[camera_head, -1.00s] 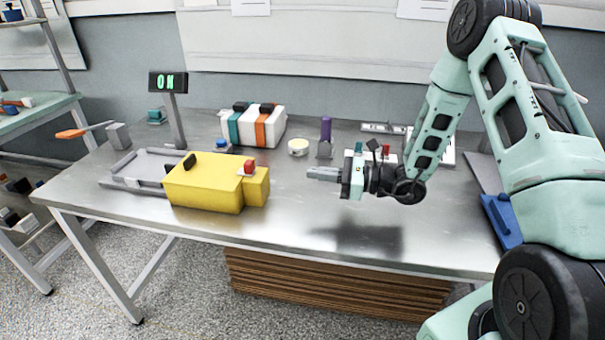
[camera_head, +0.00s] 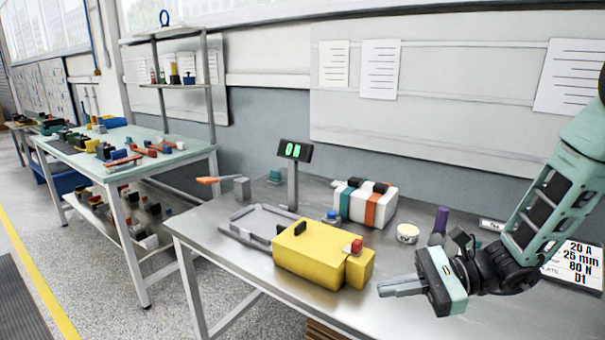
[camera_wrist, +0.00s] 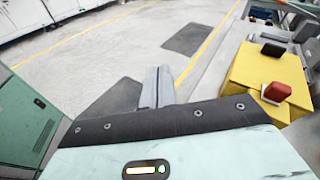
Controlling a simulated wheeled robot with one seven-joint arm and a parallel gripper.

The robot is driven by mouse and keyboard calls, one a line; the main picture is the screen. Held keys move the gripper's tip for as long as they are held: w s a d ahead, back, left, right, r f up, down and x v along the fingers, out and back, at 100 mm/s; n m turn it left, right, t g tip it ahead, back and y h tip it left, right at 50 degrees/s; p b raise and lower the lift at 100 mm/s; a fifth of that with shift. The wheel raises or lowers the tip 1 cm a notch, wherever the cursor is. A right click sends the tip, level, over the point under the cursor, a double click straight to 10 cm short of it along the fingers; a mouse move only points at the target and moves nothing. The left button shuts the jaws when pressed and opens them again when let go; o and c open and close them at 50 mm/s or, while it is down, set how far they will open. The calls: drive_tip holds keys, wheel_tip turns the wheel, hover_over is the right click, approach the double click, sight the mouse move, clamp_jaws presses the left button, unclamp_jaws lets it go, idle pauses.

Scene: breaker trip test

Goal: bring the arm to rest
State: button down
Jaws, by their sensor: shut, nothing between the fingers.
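My gripper (camera_head: 382,289) is in the head view at the right, above the front part of the steel table (camera_head: 230,304), its fingers pointing left. The fingers are together with nothing between them. They also show in the wrist view (camera_wrist: 158,72), over the grey floor. The yellow breaker block (camera_head: 312,254) stands on the table left of my gripper, apart from it. It has a black knob and a red button (camera_head: 357,246) on top. In the wrist view the yellow block (camera_wrist: 262,70) is at the right.
A display on a post (camera_head: 295,151) reads ON. Behind the block are a grey tray (camera_head: 240,228), a striped white case (camera_head: 364,205), a round tin (camera_head: 407,233) and a purple-handled item (camera_head: 441,220). A sign (camera_head: 577,270) stands at right. Another table (camera_head: 75,155) is at left.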

drive_tip(key=s+a+r+n+h+p, duration=0.1)
drive_tip(key=s+r+n+h, duration=0.2)
drive_tip(key=s+n+h, duration=0.4)
drive_tip(key=s+a+r+n+h+p, duration=0.1)
drive_tip(key=s+r+n+h, duration=0.2)
drive_tip(key=s+n+h, duration=0.5)
drive_tip(key=s+n, duration=0.5)
drive_tip(key=n, duration=0.3)
drive_tip(key=shift+s+a+r+n+g+p, duration=0.3)
drive_tip(key=shift+s+a, duration=0.05)
drive_tip(key=shift+a, duration=0.05)
